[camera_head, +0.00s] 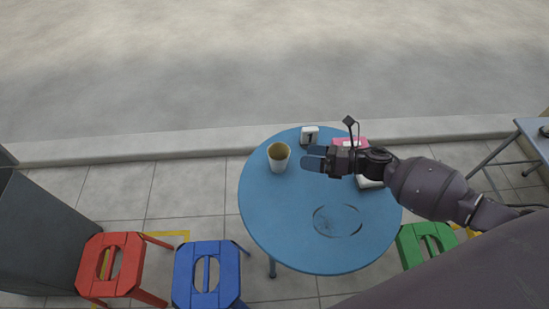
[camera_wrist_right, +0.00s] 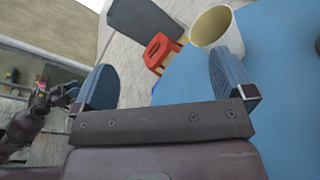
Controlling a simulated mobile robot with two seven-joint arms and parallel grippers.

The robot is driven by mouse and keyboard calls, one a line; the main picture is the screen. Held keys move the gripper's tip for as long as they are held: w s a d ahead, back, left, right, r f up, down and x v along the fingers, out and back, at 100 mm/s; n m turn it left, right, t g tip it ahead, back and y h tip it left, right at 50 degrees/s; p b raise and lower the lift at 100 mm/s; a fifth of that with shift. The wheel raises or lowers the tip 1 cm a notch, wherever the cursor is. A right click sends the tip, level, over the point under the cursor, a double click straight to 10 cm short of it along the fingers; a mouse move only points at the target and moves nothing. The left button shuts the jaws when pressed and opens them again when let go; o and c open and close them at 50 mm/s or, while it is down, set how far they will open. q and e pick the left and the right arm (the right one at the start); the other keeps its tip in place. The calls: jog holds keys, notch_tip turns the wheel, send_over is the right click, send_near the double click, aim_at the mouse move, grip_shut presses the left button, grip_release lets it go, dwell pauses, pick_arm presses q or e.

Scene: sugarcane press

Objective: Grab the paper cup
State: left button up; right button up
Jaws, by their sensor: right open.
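A paper cup (camera_head: 279,158), white outside with a yellowish inside, stands upright on the blue round table (camera_head: 290,225) near its far left side. In the right wrist view the cup (camera_wrist_right: 217,32) shows at the top, just beyond the right-hand finger. My right gripper (camera_head: 314,158) is over the table, to the right of the cup and apart from it. In the right wrist view the two blue fingers of the gripper (camera_wrist_right: 172,88) are spread with nothing between them. My left gripper is not seen in the head view.
A white block marked with a dark figure (camera_head: 309,135) and a pink item (camera_head: 348,142) lie close to my right gripper. Red (camera_head: 110,265), blue (camera_head: 207,275) and green (camera_head: 427,243) stools surround the table. The table's front half is mostly clear.

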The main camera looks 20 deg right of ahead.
aim_at(281, 151)
jog(key=w+d+f+n+g+b, duration=0.35)
jog(key=w+d+n+g, duration=0.2)
jog(key=n, duration=0.55)
jog(key=x, duration=0.7)
jog(key=b+x, duration=0.1)
jog(key=x, duration=0.3)
jog(key=shift+w+a, duration=0.2)
jog(key=shift+w, duration=0.25)
jog(key=shift+w+a, duration=0.1)
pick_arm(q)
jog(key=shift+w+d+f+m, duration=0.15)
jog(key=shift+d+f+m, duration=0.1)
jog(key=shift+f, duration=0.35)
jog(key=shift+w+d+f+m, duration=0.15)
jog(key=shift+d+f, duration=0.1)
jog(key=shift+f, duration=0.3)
pick_arm(e)
jog(key=c, duration=0.9)
